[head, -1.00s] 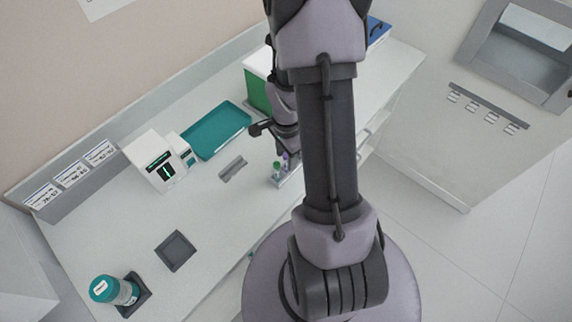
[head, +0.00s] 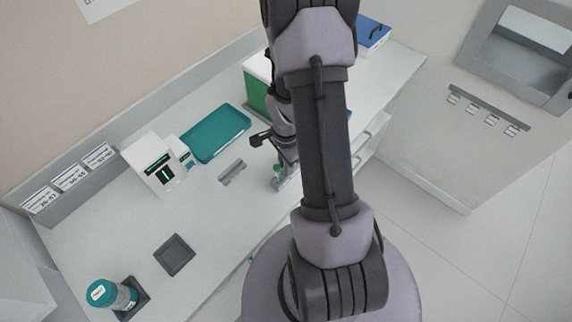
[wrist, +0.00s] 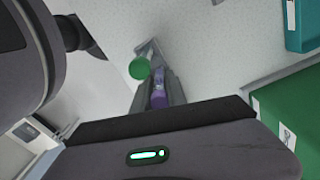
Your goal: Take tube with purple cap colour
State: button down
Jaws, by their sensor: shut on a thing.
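The tube with the purple cap (wrist: 158,99) shows in the wrist view between the grey fingers of my gripper (wrist: 164,84), which is shut on it. In the head view my gripper (head: 287,168) is low at the front edge of the bench, partly behind my arm, and the purple cap is hidden. A tube with a green cap (wrist: 139,68) stands close beside the fingers on the left in the wrist view. It also shows in the head view (head: 277,169). Whether the purple-capped tube is clear of its holder cannot be told.
A teal tray (head: 216,134), a white device (head: 153,165) and a small grey holder (head: 232,172) are on the bench (head: 205,215). A green-sided box (head: 256,92) stands behind my gripper. A teal-lidded bottle (head: 112,294) and a dark square pad (head: 174,255) are at the lower left.

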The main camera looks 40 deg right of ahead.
notch_tip(320, 180, up, 18)
jog(key=p, duration=0.3)
jog(key=shift+p, duration=0.35)
